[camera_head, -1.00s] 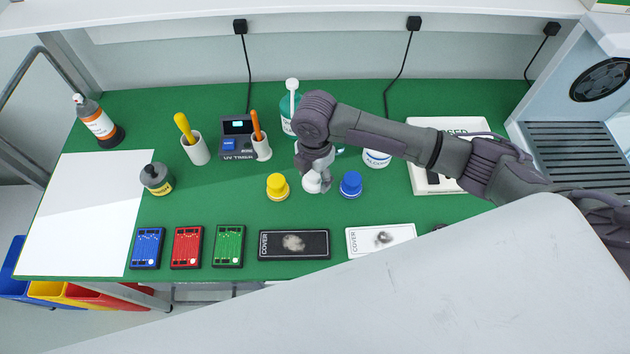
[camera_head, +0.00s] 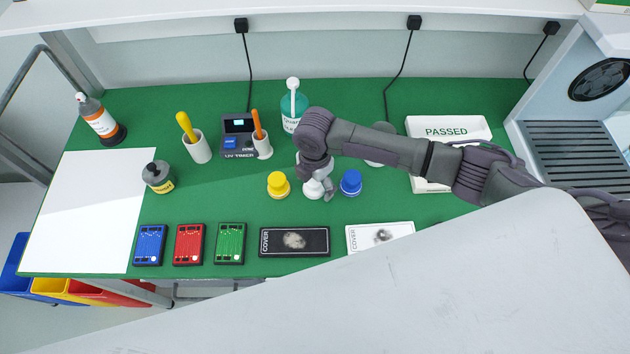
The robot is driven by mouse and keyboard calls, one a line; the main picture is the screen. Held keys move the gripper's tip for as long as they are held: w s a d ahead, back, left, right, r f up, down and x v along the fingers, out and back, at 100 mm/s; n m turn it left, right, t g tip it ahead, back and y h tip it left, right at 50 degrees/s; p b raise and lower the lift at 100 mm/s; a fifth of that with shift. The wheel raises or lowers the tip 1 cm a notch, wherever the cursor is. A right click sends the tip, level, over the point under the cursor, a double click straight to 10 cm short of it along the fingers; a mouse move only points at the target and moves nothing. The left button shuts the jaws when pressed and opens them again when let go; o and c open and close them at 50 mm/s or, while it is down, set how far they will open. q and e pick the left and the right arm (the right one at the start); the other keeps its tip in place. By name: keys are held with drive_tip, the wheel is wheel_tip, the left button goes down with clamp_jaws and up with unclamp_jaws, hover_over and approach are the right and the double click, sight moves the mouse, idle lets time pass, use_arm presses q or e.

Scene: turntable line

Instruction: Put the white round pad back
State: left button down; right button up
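The white round pad (camera_head: 312,189) is between a yellow round pad (camera_head: 278,186) and a blue round pad (camera_head: 351,184), roughly in line with them at the green mat. My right gripper (camera_head: 317,184) points down over the white pad, with one finger close along its right side. The other finger is mostly hidden behind the wrist and pad, so its grip on the pad is unclear. Whether the white pad rests fully on the mat cannot be made out. My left gripper is not in view.
A black cover (camera_head: 294,227) and a white cover (camera_head: 409,234) lie in front. Blue, red and green boards lie front left. Behind stand a UV timer (camera_head: 239,145), cups with yellow and orange handles, and a teal bottle (camera_head: 287,120). A PASSED box (camera_head: 450,131) is at right.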

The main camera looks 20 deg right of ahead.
drive_tip(key=shift+r, duration=0.2)
wheel_tip(320, 180, up, 12)
drive_tip(key=shift+f+b, duration=0.1)
drive_tip(key=shift+b, duration=0.7)
